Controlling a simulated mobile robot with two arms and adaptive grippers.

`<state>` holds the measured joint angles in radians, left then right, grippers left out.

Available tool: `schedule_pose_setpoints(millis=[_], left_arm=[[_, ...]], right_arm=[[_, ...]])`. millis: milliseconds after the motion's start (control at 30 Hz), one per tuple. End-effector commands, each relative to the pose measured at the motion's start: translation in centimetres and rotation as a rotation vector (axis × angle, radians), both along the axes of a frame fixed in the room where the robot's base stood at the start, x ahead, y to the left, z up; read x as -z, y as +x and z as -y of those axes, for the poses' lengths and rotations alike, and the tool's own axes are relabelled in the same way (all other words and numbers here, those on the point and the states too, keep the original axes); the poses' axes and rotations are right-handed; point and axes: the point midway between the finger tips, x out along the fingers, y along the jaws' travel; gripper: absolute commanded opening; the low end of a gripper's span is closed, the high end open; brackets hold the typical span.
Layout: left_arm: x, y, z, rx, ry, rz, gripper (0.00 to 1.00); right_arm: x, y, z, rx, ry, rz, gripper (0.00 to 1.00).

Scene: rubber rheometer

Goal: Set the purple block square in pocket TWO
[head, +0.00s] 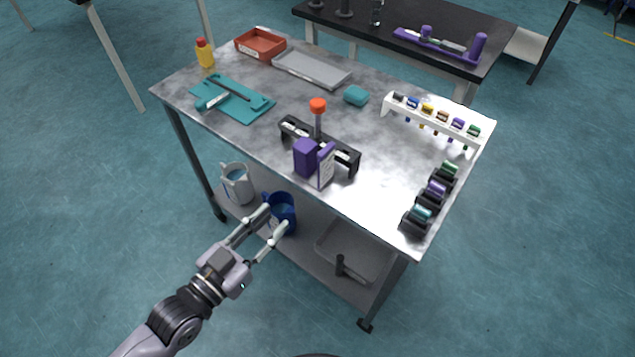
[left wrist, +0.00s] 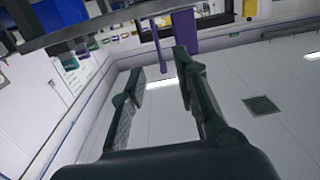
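The purple block (head: 304,157) stands upright near the front edge of the metal table, in front of a low black rack (head: 289,126). A white-faced purple card or plate (head: 326,166) stands close on its right. No marking for pocket TWO is legible. My left gripper (head: 273,219) is open and empty, below and left of the block, out past the table's front edge. In the left wrist view its two dark fingers (left wrist: 159,75) are spread with nothing between them. A purple upright shape (left wrist: 186,32) shows beyond them; I cannot tell whether it is the block.
An orange-topped post (head: 318,107) rises behind the rack. A blue mug (head: 282,210) stands on the lower shelf.

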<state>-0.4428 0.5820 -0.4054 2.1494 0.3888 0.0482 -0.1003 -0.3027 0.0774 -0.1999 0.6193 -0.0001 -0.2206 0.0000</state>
Motion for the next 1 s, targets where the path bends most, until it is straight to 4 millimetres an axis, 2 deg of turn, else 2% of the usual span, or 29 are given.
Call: schedule_pose_setpoints(millis=[33, 167, 700, 1000], left_arm=[[-0.9, -0.3, 0.3, 0.011, -0.012, 0.013, 0.28], [-1.9, 0.1, 1.0, 0.019, -0.026, 0.028, 0.28], [-1.9, 8.3, 7.0, 0.018, -0.025, 0.026, 0.28], [-1.7, 10.3, 8.4, 0.019, -0.023, 0.025, 0.28]], right_arm=[[0.1, 0.0, 0.0, 0.0, 0.0, 0.001, 0.3], [0.0, 0.1, 0.0, 0.0, 0.0, 0.001, 0.3], [-1.1, 0.5, 0.3, -0.002, -0.004, 0.007, 0.3], [-1.3, 0.4, 0.3, -0.001, -0.004, 0.007, 0.3]])
